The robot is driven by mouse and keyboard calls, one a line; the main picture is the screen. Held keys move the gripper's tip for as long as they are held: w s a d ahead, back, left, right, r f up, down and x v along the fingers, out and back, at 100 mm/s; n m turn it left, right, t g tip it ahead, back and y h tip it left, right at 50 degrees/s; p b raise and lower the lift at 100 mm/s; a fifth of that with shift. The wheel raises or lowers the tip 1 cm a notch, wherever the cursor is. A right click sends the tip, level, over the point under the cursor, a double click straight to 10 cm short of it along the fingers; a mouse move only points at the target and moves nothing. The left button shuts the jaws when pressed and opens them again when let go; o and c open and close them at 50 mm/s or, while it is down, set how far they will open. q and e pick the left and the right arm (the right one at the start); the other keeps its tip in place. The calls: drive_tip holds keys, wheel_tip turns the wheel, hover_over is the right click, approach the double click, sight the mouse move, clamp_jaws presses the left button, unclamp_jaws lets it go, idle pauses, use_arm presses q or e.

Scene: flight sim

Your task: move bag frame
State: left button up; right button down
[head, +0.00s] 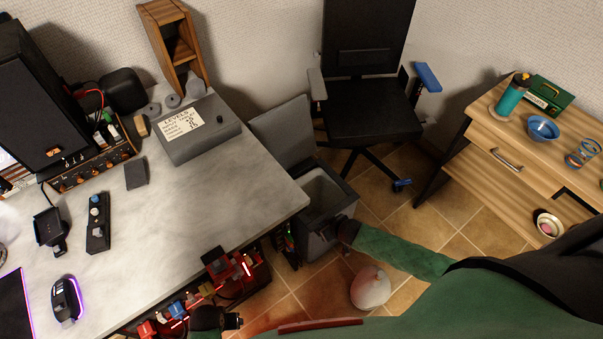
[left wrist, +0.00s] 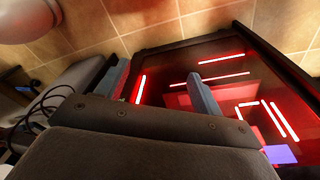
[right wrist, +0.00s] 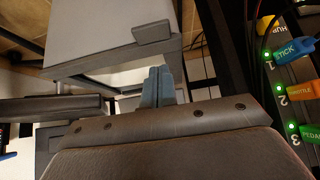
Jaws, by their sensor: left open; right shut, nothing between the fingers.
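A grey bin (head: 316,238) stands on the floor beside the desk, its lid (head: 284,134) raised and its inside looking empty. A pale rim lines its mouth; I cannot tell whether this is the bag frame. A pale, rounded bag (head: 370,287) sits on the floor in front of the bin. My right gripper (head: 346,232) is at the bin's front right side; in the right wrist view its fingers (right wrist: 157,86) are together and empty, below a grey box-like body. My left gripper (head: 236,321) is low by the desk's front edge; its fingers (left wrist: 162,88) are apart and empty.
An office chair (head: 368,100) stands behind the bin. A wooden side table (head: 480,140) is at the right. Tiled floor (head: 425,240) is clear between them.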

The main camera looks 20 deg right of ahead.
use_arm(q)
wheel_tip(320, 180, up, 11)
drive_tip(key=b, duration=0.2)
drive_tip(key=shift+s+d+r, duration=0.2)
drive_tip(key=shift+d, duration=0.2)
use_arm(e)
drive_tip(key=f, duration=0.2)
drive_tip(key=s+f, duration=0.1)
drive_tip(key=f, duration=0.2)
drive_tip(key=shift+s+d+f, duration=0.15)
drive_tip(key=shift+d, duration=0.05)
drive_tip(key=shift+s+f, duration=0.15)
use_arm(q)
wheel_tip(320, 180, down, 16)
drive_tip(key=s+a+p, duration=0.2)
drive_tip(key=p, duration=0.2)
wheel_tip(320, 180, up, 8)
drive_tip(key=w+d+b, duration=0.1)
drive_tip(key=b, duration=0.1)
drive_tip(key=shift+d, duration=0.15)
use_arm(e)
drive_tip(key=w+r+v, duration=0.1)
drive_tip(key=v, duration=1.2)
drive_tip(key=shift+w+a+r, duration=0.2)
drive_tip(key=shift+w+r, duration=0.1)
drive_tip(key=shift+r, duration=0.05)
